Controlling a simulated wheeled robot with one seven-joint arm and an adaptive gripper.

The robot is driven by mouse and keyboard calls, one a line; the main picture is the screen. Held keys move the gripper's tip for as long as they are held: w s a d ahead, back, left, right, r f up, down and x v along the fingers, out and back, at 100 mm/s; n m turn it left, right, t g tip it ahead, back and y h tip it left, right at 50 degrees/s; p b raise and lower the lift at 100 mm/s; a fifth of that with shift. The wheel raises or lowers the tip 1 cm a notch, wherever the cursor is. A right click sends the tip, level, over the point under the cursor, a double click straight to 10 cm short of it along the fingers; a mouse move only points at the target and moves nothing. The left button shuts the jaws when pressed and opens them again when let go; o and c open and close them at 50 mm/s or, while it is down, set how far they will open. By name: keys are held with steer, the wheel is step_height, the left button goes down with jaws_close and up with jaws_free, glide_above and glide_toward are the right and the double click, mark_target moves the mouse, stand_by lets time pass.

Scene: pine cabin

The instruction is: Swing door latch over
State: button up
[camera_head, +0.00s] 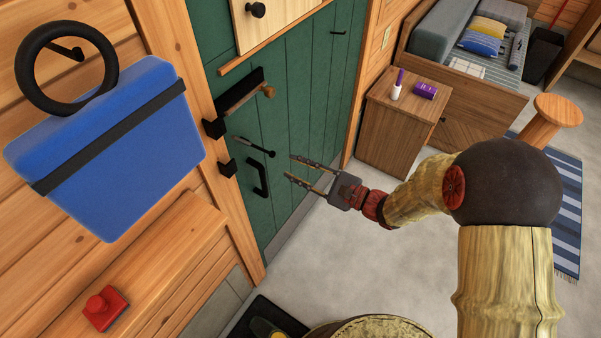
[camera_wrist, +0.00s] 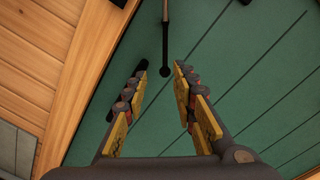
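The green plank door (camera_head: 295,110) stands in its pine frame. A dark latch bar with a wooden knob (camera_head: 268,91) slants across its left edge, above a black bracket (camera_head: 213,128) on the frame. Below it a thin dark rod (camera_head: 255,147) ends in a black ball; a rod with a dark end (camera_wrist: 165,60) also shows in the wrist view. I cannot tell which piece is the task's latch. My gripper (camera_head: 290,167) is open and empty, right of the rod's ball and apart from it. In the wrist view my gripper (camera_wrist: 160,78) has its fingers spread towards the door.
A black pull handle (camera_head: 260,178) and a lower black bracket (camera_head: 228,167) are close to the rod. A blue bag (camera_head: 120,140) hangs at left above a wooden bench (camera_head: 165,265) with a red button box (camera_head: 103,308). A wooden cabinet (camera_head: 400,125) stands right of the door.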

steer(key=w+a+f+t+b, duration=0.1)
steer(key=w+a, duration=0.4)
steer(key=a, duration=0.1)
steer(key=shift+f+m+b, duration=0.15)
steer(key=shift+m+b, duration=0.2)
steer(key=shift+m, duration=0.05)
steer(key=shift+c, duration=0.6)
steer(key=shift+c, duration=0.5)
steer(key=c, duration=0.4)
steer(key=shift+c, duration=0.4)
